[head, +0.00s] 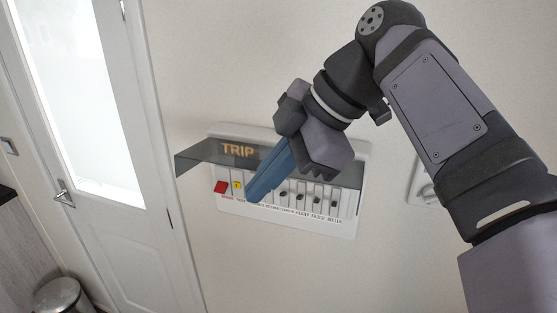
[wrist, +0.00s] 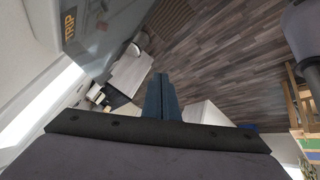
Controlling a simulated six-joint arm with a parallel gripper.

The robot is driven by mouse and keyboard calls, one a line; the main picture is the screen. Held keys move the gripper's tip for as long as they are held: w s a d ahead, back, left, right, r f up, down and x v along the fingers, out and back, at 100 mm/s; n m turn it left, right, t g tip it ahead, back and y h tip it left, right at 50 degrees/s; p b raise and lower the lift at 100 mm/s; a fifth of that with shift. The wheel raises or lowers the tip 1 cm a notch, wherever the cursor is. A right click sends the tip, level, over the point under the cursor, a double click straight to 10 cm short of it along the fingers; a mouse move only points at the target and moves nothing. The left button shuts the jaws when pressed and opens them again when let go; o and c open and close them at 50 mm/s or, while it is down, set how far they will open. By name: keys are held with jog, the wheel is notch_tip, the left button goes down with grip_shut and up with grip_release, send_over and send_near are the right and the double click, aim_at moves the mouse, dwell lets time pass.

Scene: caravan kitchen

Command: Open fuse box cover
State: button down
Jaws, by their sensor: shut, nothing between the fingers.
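The white fuse box (head: 345,226) is on the wall in the middle of the head view. Its dark see-through cover (head: 194,153), marked TRIP, is raised and sticks out from the box's top, leaving the switch row below exposed. My gripper hides part of the cover and box. In the wrist view the cover (wrist: 98,38) is at upper left, beside the fingers (wrist: 161,80).
A white door (head: 125,150) with a glass pane and a handle (head: 64,194) is at the left. A metal bin (head: 62,297) stands on the floor at lower left. A white wall fitting (head: 424,188) is partly behind my arm. The wall below the box is clear.

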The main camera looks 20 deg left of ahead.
jog(key=w+d+r+m+y+b, duration=0.1)
jog(key=w+d+r+m+y, duration=0.1)
jog(key=d, duration=0.1)
jog(key=w+d+r+m+y+b, duration=0.2)
jog(key=w+d+r+m+y, duration=0.1)
jog(key=w+d+r+m+y+b, duration=0.1)
jog(key=w+d+r+m+y, duration=0.1)
jog(key=w+d+m, duration=0.1)
jog(key=shift+w+r+y+b, duration=0.1)
jog(key=shift+r+y+b, duration=0.05)
jog(key=shift+y+b, duration=0.2)
jog(key=shift+y, duration=0.25)
jog(key=p+x, duration=0.1)
jog(key=x, duration=0.5)
jog(key=r+p+x, duration=0.1)
jog(key=x, duration=0.2)
jog(key=shift+a+f+p, duration=0.1)
jog(key=shift+a+p, duration=0.2)
notch_tip(320, 180, down, 2)
jog(key=shift+d, duration=0.1)
jog(key=shift+s+d+f, duration=0.1)
jog(key=shift+s+f, duration=0.05)
jog(key=shift+f, duration=0.4)
jog(key=shift+s+f, duration=0.15)
jog(key=shift+f, duration=0.4)
jog(key=shift+f, duration=0.15)
